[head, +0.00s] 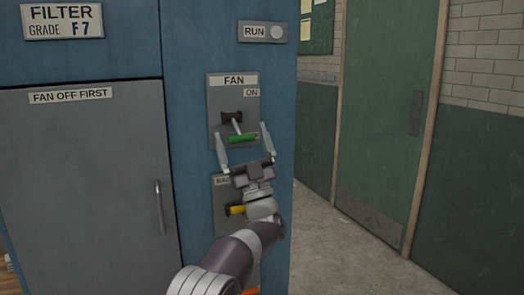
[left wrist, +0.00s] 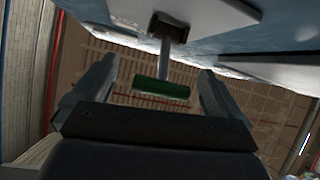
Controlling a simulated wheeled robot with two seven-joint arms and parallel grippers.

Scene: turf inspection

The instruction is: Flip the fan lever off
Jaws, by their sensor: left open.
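The fan lever (head: 243,138) has a green crosswise grip on a metal stem. It comes out of a dark slot in the grey FAN plate (head: 216,106) on the blue cabinet. An ON label (head: 252,92) is at the plate's upper right; no OFF label shows. My left gripper (head: 242,132) is open, one finger on each side of the green grip. In the left wrist view the green grip (left wrist: 162,88) lies between the spread fingers of my left gripper (left wrist: 158,68), with a gap at each side. My right gripper is not in view.
Below, a second plate (head: 221,193) with a yellow-handled lever (head: 236,210) is partly hidden by my arm. A grey door (head: 95,170) labelled FAN OFF FIRST is at left. A RUN lamp plate (head: 263,32) is above. Open floor (head: 340,240) and a green door (head: 385,110) are at right.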

